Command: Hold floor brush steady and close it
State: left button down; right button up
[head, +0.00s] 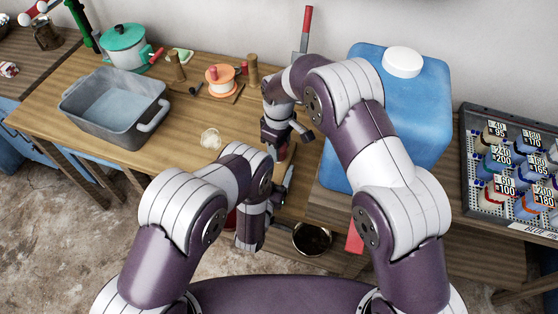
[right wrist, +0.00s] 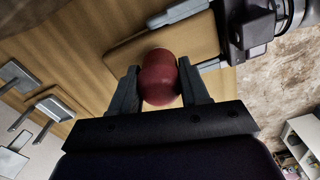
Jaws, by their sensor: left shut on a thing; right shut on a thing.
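A dark red rounded piece (right wrist: 158,77), which I take to be part of the floor brush, sits between the fingers of my right gripper (right wrist: 159,90). My left gripper (head: 284,183) is close in front, low beside the edge.
A big blue container (head: 420,100) stands close right. A dark bowl (head: 312,238) sits below.

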jog(key=m, duration=1.2)
jog(key=shift+m, duration=0.4)
jog(key=m, duration=0.3)
jog(key=shift+m, duration=0.4)
jog(key=m, duration=0.3)
jog(key=shift+m, duration=0.4)
jog(key=m, duration=1.7)
jog(key=shift+m, duration=0.3)
jog(key=o, duration=1.2)
